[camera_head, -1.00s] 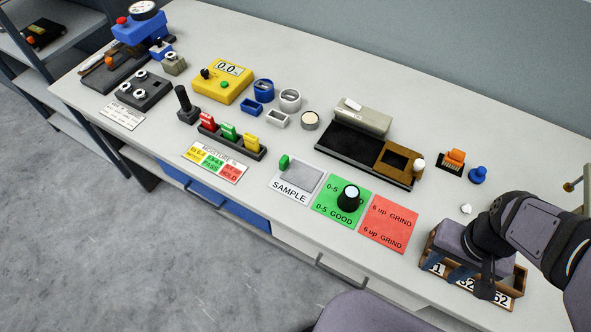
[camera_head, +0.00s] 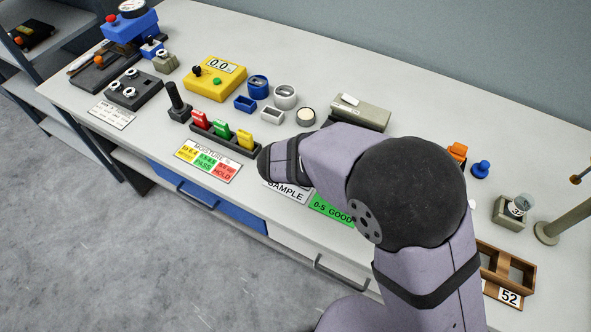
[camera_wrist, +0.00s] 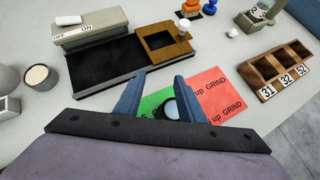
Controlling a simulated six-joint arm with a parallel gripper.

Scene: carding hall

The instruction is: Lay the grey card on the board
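My gripper (camera_wrist: 157,80) is open and empty in the wrist view, its two blue-grey fingers spread above the bench. The grey card cannot be made out now; in the head view my arm covers most of the SAMPLE sheet (camera_head: 287,191), where a grey rectangle with a green tab lay earlier. A black board (camera_wrist: 100,70) lies ahead and left of the fingers in the wrist view, with a brown frame (camera_wrist: 163,42) at its right end.
A grey ON/OFF block (camera_wrist: 90,31) stands behind the board. A red GRIND sheet (camera_wrist: 213,95) and a wooden slotted holder (camera_wrist: 282,68) lie to the right. A cream-topped round pot (camera_wrist: 40,77) stands left. The coloured-clip rack (camera_head: 225,135) is near my arm.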

